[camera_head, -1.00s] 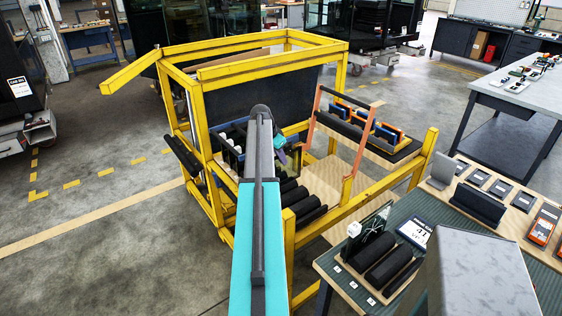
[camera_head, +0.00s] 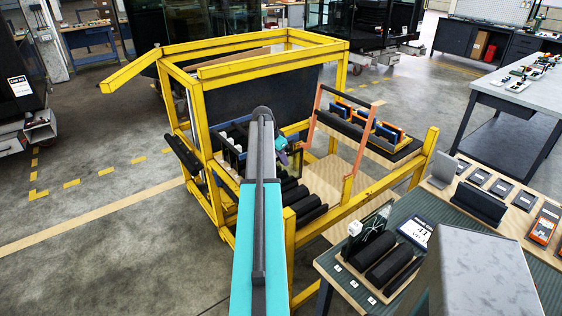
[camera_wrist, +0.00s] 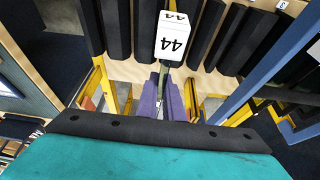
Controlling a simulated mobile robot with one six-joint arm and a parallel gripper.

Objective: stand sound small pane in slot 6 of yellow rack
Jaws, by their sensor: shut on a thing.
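My gripper (camera_wrist: 164,92) has purple fingers, closed on a thin upright piece that I take to be the small pane (camera_wrist: 163,74), seen nearly edge-on. A white block marked 44 (camera_wrist: 174,40) shows just above it and hides part of it. In the head view my gripper (camera_head: 282,156) is over the inside of the yellow-framed rack (camera_head: 262,66), mostly behind my arm. Black padded bars (camera_head: 305,210) lie on its wooden deck, and padded bars (camera_wrist: 205,40) also show in the wrist view. Slot numbers are too small to read, so slot 6 cannot be picked out.
An orange upright frame (camera_head: 358,146) stands on the right of the rack, near a board with blue and orange blocks (camera_head: 388,132). A side table at lower right carries black rolls (camera_head: 388,262) and a sign (camera_head: 416,232). The floor at left is clear.

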